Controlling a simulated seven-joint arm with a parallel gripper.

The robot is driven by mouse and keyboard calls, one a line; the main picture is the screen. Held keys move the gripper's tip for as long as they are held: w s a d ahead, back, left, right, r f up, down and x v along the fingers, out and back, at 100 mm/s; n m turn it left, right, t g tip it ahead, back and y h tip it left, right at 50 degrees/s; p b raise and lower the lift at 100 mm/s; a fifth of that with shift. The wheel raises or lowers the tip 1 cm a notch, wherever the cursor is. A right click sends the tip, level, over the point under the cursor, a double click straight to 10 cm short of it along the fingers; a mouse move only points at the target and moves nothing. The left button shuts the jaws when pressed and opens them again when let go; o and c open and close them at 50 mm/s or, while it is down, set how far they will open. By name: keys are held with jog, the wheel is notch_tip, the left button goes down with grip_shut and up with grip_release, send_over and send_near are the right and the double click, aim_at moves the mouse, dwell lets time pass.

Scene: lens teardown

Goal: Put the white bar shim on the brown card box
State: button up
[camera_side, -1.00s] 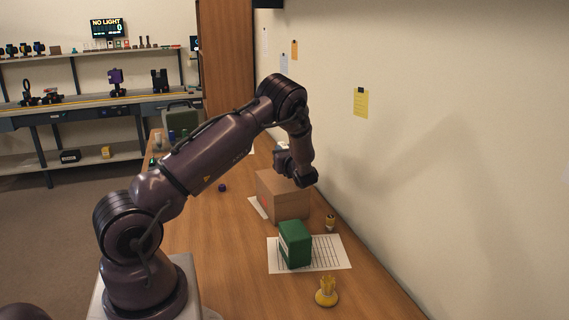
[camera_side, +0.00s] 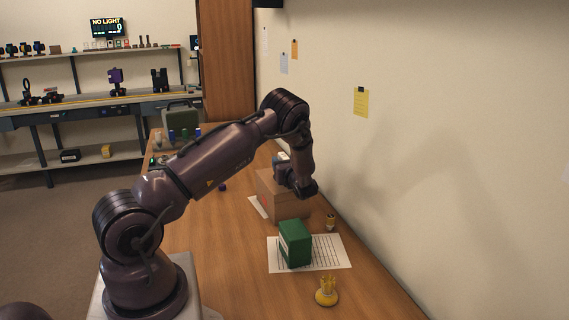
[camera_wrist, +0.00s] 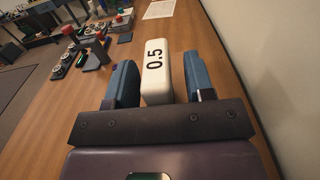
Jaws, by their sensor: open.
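The white bar shim (camera_wrist: 157,75), marked "0.5", is between the two blue fingers of my gripper (camera_wrist: 161,78) in the wrist view. The fingers are open, with a clear gap on the shim's right and a very narrow one on its left. In the side view my gripper (camera_side: 281,166) is low over the far part of the brown card box (camera_side: 284,206), with a small white patch, likely the shim (camera_side: 283,157), beside it. My wrist hides part of the box top, so the shim's contact with the box cannot be seen.
A green block (camera_side: 295,244) stands on a lined sheet (camera_side: 335,256) in front of the box. A small yellow-topped part (camera_side: 331,222) and a yellow crown-shaped piece (camera_side: 326,292) stand nearby. The wall is close on the right. Several small parts stand farther along the table.

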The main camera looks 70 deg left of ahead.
jog(key=shift+r, duration=0.2)
jog(key=d, duration=1.1)
jog(key=s+d+r+n+t+h, duration=0.2)
jog(key=s+d+r+n+h, duration=0.3)
jog(key=d, duration=0.5)
jog(key=s+d+r+n+t+h, duration=0.1)
jog(key=s+d+r+n+h, duration=0.5)
jog(key=d, duration=0.5)
jog(key=s+d+r+n+t+h, duration=0.2)
jog(key=s+d+r+n+h, duration=0.4)
jog(key=d, duration=0.4)
notch_tip(320, 180, up, 2)
jog(key=shift+d+r+n+t+h, duration=0.15)
jog(key=shift+d+n+t+h, duration=0.2)
jog(key=shift+n+h, duration=0.15)
